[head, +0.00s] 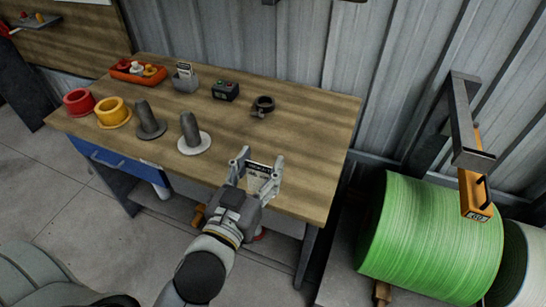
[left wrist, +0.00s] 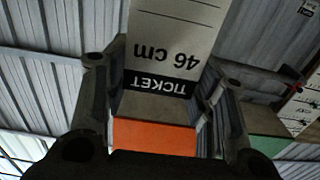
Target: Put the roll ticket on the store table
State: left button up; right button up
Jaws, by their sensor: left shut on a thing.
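My left gripper (head: 260,169) is shut on the roll ticket (head: 259,178), a small card with a black band. In the left wrist view the roll ticket (left wrist: 172,45) stands between the two fingers. It is white with a black strip reading "TICKET" and the text "46 cm", upside down. The gripper is over the front edge of the wooden-topped table (head: 310,140), right of its middle. I cannot tell whether the ticket touches the top. My right gripper is not in view.
The table's left half holds red (head: 78,102) and yellow (head: 113,112) flanged pieces, two grey posts on discs, an orange tray (head: 138,73), a grey card holder (head: 186,79) and a button box (head: 226,91). A black ring (head: 263,104) lies behind. The right end is clear. A green roll (head: 430,238) stands right.

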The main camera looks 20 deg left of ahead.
aim_at(256, 170)
pick_arm(q)
jog(key=shift+w+d+f, duration=0.15)
jog(key=shift+w+f+b, duration=0.3)
jog(key=shift+w+b, duration=0.25)
jog(key=shift+b, duration=0.3)
jog(key=shift+w+a+f+p, duration=0.15)
jog(key=shift+w+a+p, duration=0.15)
jog(key=shift+w+a, duration=0.35)
jog(key=w+a+f, duration=0.1)
jog(key=w+f, duration=0.2)
jog(key=w+a+f, duration=0.2)
jog(key=w+f, duration=0.1)
jog(key=f, duration=0.1)
jog(key=w+a+f, duration=0.2)
jog(key=w+f, duration=0.1)
jog(key=f, duration=0.1)
jog(key=shift+a+f+b, duration=0.1)
jog(key=shift+a+b, duration=0.15)
jog(key=shift+b, duration=0.05)
jog(key=shift+w+f, duration=0.1)
jog(key=shift+f, duration=0.15)
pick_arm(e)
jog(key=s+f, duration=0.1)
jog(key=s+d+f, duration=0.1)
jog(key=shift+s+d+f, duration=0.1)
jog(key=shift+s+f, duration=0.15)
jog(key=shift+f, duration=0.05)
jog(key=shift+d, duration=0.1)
